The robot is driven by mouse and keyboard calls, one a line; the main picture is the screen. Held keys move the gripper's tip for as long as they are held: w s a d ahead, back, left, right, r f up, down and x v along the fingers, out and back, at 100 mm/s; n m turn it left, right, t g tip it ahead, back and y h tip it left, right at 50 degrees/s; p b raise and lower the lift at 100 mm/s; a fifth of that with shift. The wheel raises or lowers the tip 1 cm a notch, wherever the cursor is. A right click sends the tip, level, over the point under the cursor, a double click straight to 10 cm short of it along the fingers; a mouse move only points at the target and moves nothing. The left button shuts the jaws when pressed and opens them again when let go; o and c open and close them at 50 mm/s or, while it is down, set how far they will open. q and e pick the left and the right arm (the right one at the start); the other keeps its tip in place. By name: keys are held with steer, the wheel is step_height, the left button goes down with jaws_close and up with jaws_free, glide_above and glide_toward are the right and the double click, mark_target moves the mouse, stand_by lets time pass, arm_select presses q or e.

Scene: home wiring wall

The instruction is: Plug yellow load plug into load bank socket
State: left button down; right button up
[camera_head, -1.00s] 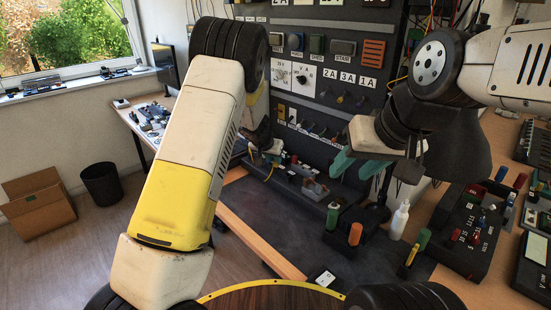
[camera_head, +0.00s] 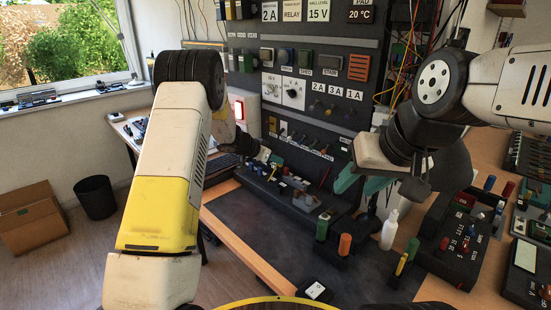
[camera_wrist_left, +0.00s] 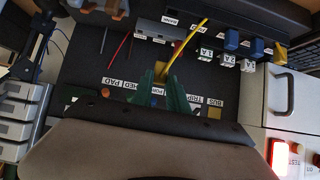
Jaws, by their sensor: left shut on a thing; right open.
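My left gripper (camera_wrist_left: 164,80) is shut on the yellow load plug (camera_wrist_left: 158,94), which is mostly hidden between the green fingers in the left wrist view. A yellow cable (camera_wrist_left: 186,45) rises from it. In the head view, the left gripper (camera_head: 263,155) is small and partly hidden by my arm, near the lower wall panel. I cannot tell whether the plug touches anything. I cannot pick out the load bank socket with certainty. My right gripper (camera_head: 352,181) is open and empty above the bench, its teal fingers spread.
A grey box (camera_wrist_left: 292,95) with a handle and a lit red button (camera_wrist_left: 280,157) stand at the right of the left wrist view. A white bottle (camera_head: 390,229), an orange cylinder (camera_head: 345,244) and a dark terminal block (camera_head: 447,252) stand on the bench. The dark mat (camera_head: 262,226) has free room.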

arm_select(q)
steer(key=shift+f, duration=2.9)
steer(key=shift+f, duration=1.75)
steer(key=c, duration=1.2)
jaws_free()
steer(key=shift+s+a, duration=0.1)
steer(key=v, duration=0.7)
steer(key=shift+s+r, duration=0.2)
steer(key=shift+a, duration=0.15)
